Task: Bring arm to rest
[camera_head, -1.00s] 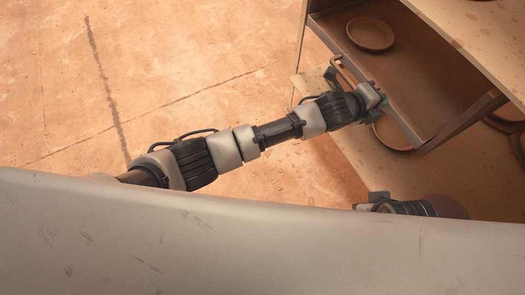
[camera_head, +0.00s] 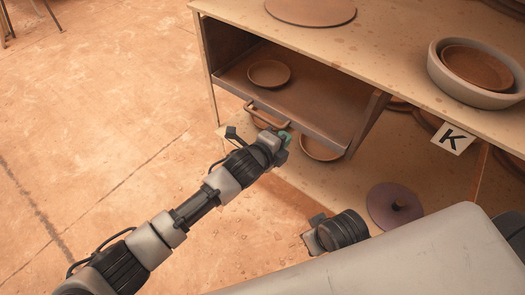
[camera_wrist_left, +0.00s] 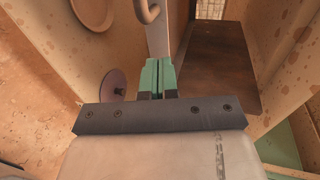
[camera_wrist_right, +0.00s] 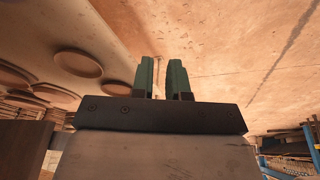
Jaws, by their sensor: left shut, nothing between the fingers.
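My left arm reaches up from the lower left in the head view. Its gripper (camera_head: 284,138) is beside the front of a pulled-out drawer (camera_head: 325,132), just below and right of the drawer's handle (camera_head: 262,116). In the left wrist view its green fingers (camera_wrist_left: 158,76) are together with nothing between them, and the handle (camera_wrist_left: 148,12) shows beyond them, apart. My right arm's dark wrist (camera_head: 342,231) shows low in the head view, its fingers not clear there. In the right wrist view its green fingers (camera_wrist_right: 163,76) stand a little apart and empty.
A brown plate (camera_head: 269,73) lies in the drawer. The lower shelf holds a purple lid (camera_head: 394,206) and brown plates (camera_head: 320,149). A bowl (camera_head: 470,75) and a round plate (camera_head: 310,10) sit on top. A "K" sign (camera_head: 453,138) hangs at the edge. The left floor is open.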

